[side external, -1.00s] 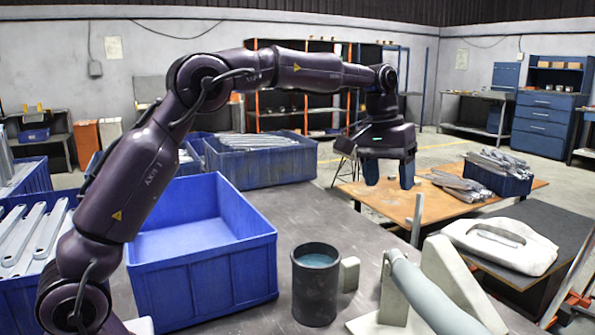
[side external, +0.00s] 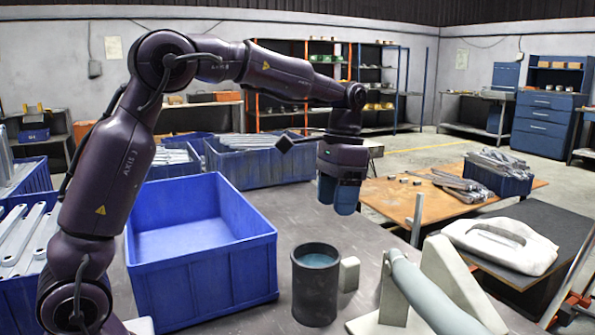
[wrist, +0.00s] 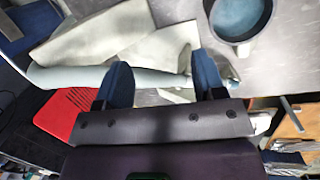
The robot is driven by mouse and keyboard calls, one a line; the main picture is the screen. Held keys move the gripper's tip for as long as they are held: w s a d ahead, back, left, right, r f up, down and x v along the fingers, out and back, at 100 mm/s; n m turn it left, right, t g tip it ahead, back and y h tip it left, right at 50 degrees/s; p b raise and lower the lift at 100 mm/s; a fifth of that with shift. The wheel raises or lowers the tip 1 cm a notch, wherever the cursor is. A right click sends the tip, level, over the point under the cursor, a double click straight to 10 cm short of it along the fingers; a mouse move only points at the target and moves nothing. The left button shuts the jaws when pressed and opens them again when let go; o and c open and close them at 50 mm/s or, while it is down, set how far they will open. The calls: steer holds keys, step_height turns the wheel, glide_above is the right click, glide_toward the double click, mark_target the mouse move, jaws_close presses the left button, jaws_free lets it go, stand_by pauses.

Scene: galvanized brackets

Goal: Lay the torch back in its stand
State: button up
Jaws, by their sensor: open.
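The torch, a pale grey-blue tube (side external: 432,297), slants across the pale stand (side external: 455,278) at the front right in the side view. Its lower end runs out of that picture. In the wrist view the torch (wrist: 150,79) lies across the stand (wrist: 125,35) and passes behind my fingers. I cannot tell how fully it is seated. My gripper (side external: 338,194) is open and empty, with its blue fingers pointing down, well above the table and left of the stand. In the wrist view my gripper's fingertips (wrist: 162,72) are apart, with the torch showing between them.
An empty blue crate (side external: 205,275) is further left. A thin grey post (side external: 417,220) rises behind the stand. A white handled container (side external: 500,245) lies at right.

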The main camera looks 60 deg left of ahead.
steer(key=s+a+r+n, duration=0.3)
steer(key=s+a+n, duration=0.1)
steer(key=a+n, duration=0.2)
steer(key=shift+a+t+h, duration=0.4)
steer(key=shift+a, duration=0.25)
steer(key=shift+w+r, duration=0.1)
steer(key=s+d+m+t+y, duration=0.1)
steer(key=s+d+m+t, duration=0.1)
steer(key=s+d, duration=0.4)
steer(key=s+d+f+m+t+y, duration=0.1)
steer(key=s+d+t, duration=0.3)
steer(key=s, duration=0.7)
steer(key=shift+d+f+m+t, duration=0.15)
steer(key=shift+d+m+t, duration=0.15)
steer(key=shift+d+m, duration=0.6)
steer(key=shift+d, duration=0.15)
